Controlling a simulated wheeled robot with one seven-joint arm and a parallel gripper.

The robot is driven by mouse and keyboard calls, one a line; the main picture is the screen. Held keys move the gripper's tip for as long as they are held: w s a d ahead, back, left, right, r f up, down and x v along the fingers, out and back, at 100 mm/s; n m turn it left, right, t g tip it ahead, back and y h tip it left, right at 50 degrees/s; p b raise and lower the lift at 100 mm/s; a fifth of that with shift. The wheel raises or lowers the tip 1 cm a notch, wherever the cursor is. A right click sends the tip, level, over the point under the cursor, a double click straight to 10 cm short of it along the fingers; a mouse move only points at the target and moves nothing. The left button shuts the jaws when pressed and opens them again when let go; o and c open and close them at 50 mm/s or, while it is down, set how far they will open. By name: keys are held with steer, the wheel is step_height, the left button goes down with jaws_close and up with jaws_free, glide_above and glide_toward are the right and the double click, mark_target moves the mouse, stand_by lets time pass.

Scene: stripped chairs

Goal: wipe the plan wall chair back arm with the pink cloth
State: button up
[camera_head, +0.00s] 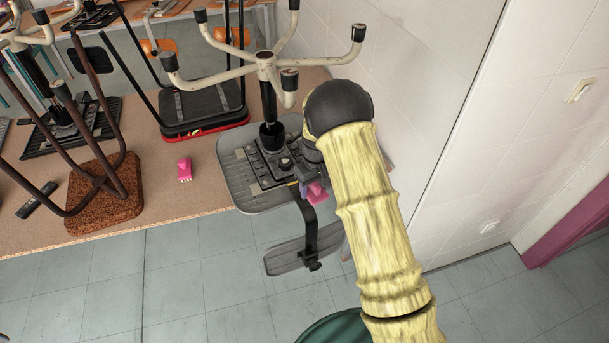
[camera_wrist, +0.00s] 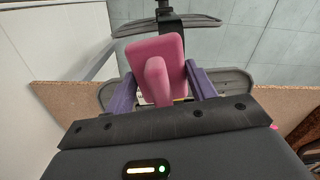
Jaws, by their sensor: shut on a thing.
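The chair by the wall stands upside down on the table, its grey seat (camera_head: 240,185) resting flat. Its black back arm (camera_head: 309,228) runs from the seat down past the table edge to the grey backrest (camera_head: 285,262). The back arm (camera_wrist: 168,18) also shows in the wrist view, beyond the held thing. My gripper (camera_wrist: 160,72) has purple fingers and is shut on the pink cloth (camera_wrist: 168,50), which looks like a block with a raised grip. In the head view the pink cloth (camera_head: 317,194) is close beside the back arm's upper end; contact cannot be told.
The white tiled wall (camera_head: 440,120) is close on the right. A pink brush-like thing (camera_head: 184,169) and a dark remote-like thing (camera_head: 37,200) lie on the brown table (camera_head: 190,205). Other upturned chairs, one with a cork-brown seat (camera_head: 105,195), stand left.

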steer(key=a+r, duration=0.1)
steer(key=w+a+n, duration=0.1)
steer(key=a, duration=0.1)
steer(key=shift+r+n, duration=0.3)
steer(key=shift+r, duration=0.1)
